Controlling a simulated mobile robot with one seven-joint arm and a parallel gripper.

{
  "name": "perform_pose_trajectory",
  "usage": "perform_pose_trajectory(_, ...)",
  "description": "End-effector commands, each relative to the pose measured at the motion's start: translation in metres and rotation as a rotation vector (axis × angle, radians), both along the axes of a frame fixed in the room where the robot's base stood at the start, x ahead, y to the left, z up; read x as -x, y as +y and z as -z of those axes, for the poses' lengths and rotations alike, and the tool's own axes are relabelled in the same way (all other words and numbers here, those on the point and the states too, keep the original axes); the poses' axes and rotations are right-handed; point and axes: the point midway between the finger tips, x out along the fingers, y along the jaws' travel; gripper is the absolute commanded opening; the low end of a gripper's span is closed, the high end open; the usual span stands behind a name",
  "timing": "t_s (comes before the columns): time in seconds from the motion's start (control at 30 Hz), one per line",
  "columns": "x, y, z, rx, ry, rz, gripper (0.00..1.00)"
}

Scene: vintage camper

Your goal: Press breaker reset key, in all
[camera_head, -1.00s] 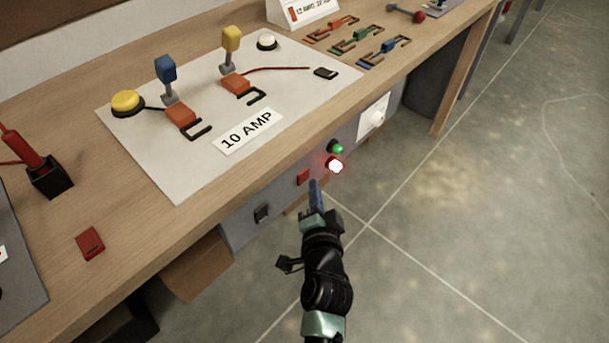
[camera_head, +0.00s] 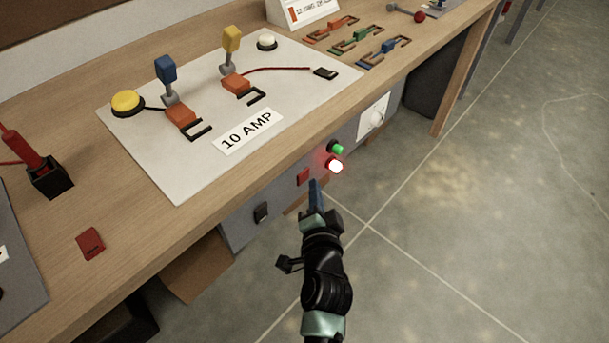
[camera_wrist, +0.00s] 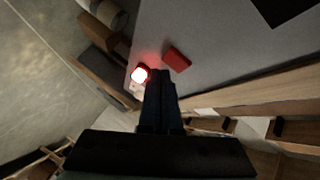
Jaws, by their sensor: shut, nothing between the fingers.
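A grey panel (camera_head: 240,228) is set in the front of the bench, below its top. A small red key (camera_head: 303,176) sits on it, and it also shows in the wrist view (camera_wrist: 177,59). A lit red lamp (camera_head: 335,166) is to the right of the key, with a green lamp (camera_head: 337,149) just above it. A black rocker switch (camera_head: 261,212) is to the left. My gripper (camera_head: 315,183) is shut and empty, its fingertips close to the red key and pointing at the panel. In the wrist view the fingers lie just below the key; contact cannot be told.
The wooden bench top (camera_head: 150,225) overhangs the panel. On it lie a white board (camera_head: 180,180) with levers and buttons, a "10 AMP" label (camera_head: 248,131) and a red block (camera_head: 90,244). Floor at right is clear.

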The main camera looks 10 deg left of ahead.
Motion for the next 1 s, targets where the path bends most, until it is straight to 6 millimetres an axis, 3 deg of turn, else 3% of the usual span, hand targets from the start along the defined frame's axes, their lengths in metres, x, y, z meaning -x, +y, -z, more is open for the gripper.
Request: perform_pose_trajectory(1.0,-0.0075,0.0106,-0.0006,0.000,0.001,-0.001,0.00)
